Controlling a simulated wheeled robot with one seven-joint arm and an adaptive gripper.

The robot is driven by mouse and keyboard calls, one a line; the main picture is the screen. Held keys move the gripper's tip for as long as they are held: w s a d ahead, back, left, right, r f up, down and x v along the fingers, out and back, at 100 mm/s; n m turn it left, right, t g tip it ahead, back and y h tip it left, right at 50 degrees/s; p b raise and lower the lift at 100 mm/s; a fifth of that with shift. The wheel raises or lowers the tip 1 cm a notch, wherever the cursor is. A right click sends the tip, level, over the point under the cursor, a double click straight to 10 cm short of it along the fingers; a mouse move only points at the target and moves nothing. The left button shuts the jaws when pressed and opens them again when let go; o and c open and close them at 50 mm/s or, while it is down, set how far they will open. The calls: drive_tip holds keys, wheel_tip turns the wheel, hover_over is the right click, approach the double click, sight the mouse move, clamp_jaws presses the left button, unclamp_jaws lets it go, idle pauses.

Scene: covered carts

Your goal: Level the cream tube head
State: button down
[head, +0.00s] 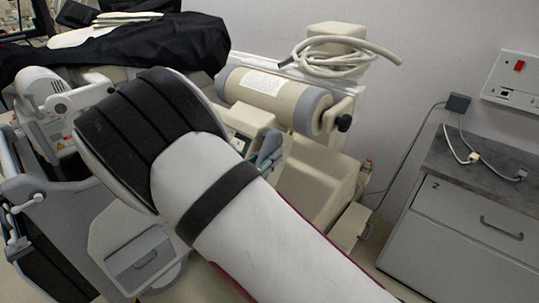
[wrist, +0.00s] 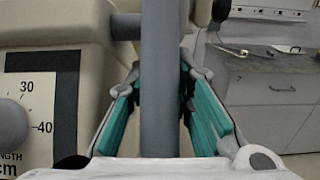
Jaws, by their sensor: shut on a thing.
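The cream tube head (head: 277,97) is a cream cylinder with grey end bands and a white label, behind my arm in the head view. Its long axis slopes down to the right in that picture. My gripper (head: 268,150) is just below it, partly hidden by my arm. In the wrist view my gripper (wrist: 160,78) has its teal-padded fingers on either side of an upright grey bar (wrist: 160,50), shut on it. The bar's upper end is out of that view, and how it joins the head is not shown.
A scale dial marked 30 and 40 (wrist: 28,105) is left of the fingers. A coiled hose (head: 340,52) lies above the tube head. A grey drawer cabinet (head: 465,220) stands right, against the wall. A black-draped cart (head: 130,45) is at upper left.

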drive_tip(key=shift+w+d+f+t+b, duration=0.15)
drive_tip(key=shift+f+b, duration=0.1)
drive_tip(key=shift+f, duration=0.2)
drive_tip(key=shift+w+f+t+b, duration=0.15)
drive_tip(key=shift+f+b, duration=0.1)
drive_tip(key=shift+f, duration=0.2)
drive_tip(key=w+d+f+t+h+b, duration=0.4)
drive_tip(key=w+f+t+b, duration=0.1)
drive_tip(key=f+b, duration=0.4)
drive_tip(key=shift+b, duration=0.65)
drive_tip(key=shift+d+f, duration=0.1)
drive_tip(key=c, duration=1.7)
unclamp_jaws()
